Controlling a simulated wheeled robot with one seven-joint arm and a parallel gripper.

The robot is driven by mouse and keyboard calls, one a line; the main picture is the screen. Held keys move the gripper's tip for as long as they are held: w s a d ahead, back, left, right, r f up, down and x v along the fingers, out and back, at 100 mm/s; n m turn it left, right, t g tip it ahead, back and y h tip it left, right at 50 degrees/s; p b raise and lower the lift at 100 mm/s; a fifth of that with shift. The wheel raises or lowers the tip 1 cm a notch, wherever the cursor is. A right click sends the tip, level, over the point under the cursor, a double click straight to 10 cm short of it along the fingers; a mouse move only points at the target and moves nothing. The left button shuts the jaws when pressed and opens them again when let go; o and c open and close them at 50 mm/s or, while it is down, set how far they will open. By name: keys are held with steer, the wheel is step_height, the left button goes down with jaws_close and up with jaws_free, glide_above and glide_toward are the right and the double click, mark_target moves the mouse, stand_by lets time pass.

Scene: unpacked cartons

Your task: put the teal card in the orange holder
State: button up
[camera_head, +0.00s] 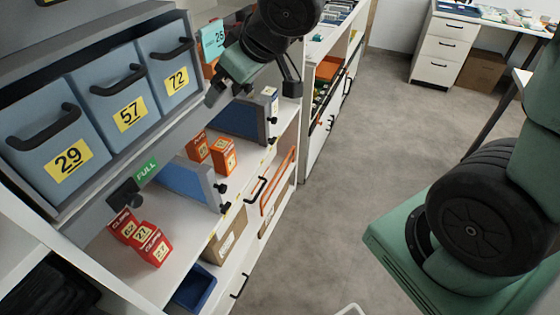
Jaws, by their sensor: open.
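The teal card (212,42), printed 26, stands upright near the top of the shelf unit, right of the bin marked 72. An orange piece that looks like the orange holder (210,70) shows just below the card, and a little orange also shows above it. The card overlaps the orange, and I cannot tell whether it sits inside. My gripper (253,92) is open in front of the shelves, just right of and below the card. Nothing shows between its fingers. My gripper and arm hide part of the shelf behind.
Blue-grey bins (118,95) marked 29, 57 and 72 fill the upper left shelf. Red boxes (152,246) and orange boxes (223,157) stand on the shelf below, beside blue dividers (188,184). The grey floor (340,190) at right is open.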

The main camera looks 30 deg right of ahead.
steer(key=s+a+f+g, duration=0.1)
steer(key=s+g, duration=0.1)
steer(key=s, duration=0.5)
steer(key=s+a+f+n+g+h, duration=0.1)
steer(key=s+f+g, duration=0.1)
steer(key=s, duration=0.6)
steer(key=s+a+f+g+h, duration=0.1)
steer(key=s+f+g, duration=0.1)
steer(key=s, duration=0.6)
steer(key=shift+a+f+n+g, duration=0.15)
steer(key=shift+a+n+g, duration=0.2)
steer(key=shift+g, duration=0.45)
